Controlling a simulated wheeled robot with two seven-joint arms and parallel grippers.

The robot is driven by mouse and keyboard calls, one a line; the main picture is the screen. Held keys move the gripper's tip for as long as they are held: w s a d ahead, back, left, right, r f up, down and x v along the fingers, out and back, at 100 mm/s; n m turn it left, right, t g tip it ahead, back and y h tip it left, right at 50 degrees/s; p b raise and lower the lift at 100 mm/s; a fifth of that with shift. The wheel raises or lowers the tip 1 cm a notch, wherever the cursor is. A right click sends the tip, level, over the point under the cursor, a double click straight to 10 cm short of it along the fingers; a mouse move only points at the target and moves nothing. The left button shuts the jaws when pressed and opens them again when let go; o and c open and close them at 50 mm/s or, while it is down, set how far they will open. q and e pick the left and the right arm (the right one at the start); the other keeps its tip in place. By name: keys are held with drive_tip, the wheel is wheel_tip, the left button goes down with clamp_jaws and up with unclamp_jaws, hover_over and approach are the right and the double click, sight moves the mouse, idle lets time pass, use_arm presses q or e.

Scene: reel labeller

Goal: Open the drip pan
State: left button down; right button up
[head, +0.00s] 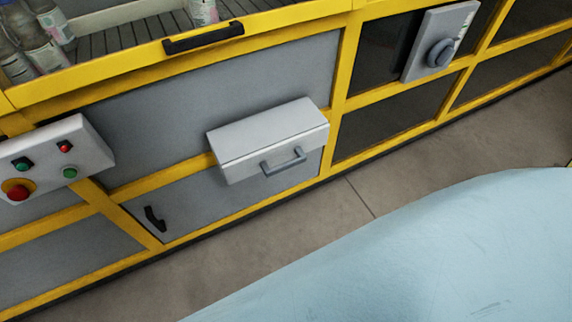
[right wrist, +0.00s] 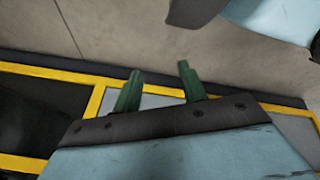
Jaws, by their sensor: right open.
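The drip pan seems to be the light grey box (head: 268,135) on the front of the yellow-framed machine, low in the middle of the head view. A grey bar handle (head: 283,162) is on its front face. I cannot tell whether it is pulled out from the machine. My right gripper (right wrist: 158,72) shows in the right wrist view, with two green fingers spread apart and nothing between them. Yellow frame, a grey panel and floor lie behind them. The pan cannot be made out in that view. My left gripper is in neither view.
A control box with buttons (head: 50,158) sticks out at the left. A grey panel with a round knob (head: 438,52) is at upper right. Black handles are on the upper edge (head: 203,38) and lower door (head: 154,219). Bare floor (head: 325,215) lies before the machine.

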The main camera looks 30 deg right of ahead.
drive_tip(key=w+d+r+n+t+b, duration=0.2)
drive_tip(key=w+r+n+t+b, duration=0.25)
drive_tip(key=w, duration=0.85)
drive_tip(key=n+t+y+b, duration=0.4)
drive_tip(key=n+t+y, duration=0.35)
drive_tip(key=n, duration=0.55)
approach(288, 167)
drive_tip(key=shift+h, duration=0.35)
drive_tip(key=b+x, duration=0.1)
drive_tip(key=x, duration=0.8)
drive_tip(key=shift+w+a, duration=0.1)
drive_tip(key=shift+a, duration=0.1)
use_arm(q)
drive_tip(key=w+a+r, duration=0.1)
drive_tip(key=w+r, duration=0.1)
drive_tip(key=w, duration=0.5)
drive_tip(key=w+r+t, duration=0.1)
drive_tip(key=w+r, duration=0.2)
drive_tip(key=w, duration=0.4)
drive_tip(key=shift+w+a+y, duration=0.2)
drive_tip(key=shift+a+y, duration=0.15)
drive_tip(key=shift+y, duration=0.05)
use_arm(e)
drive_tip(key=shift+w+a, duration=0.25)
drive_tip(key=shift+w, duration=0.35)
drive_tip(key=shift+c, duration=0.4)
clamp_jaws()
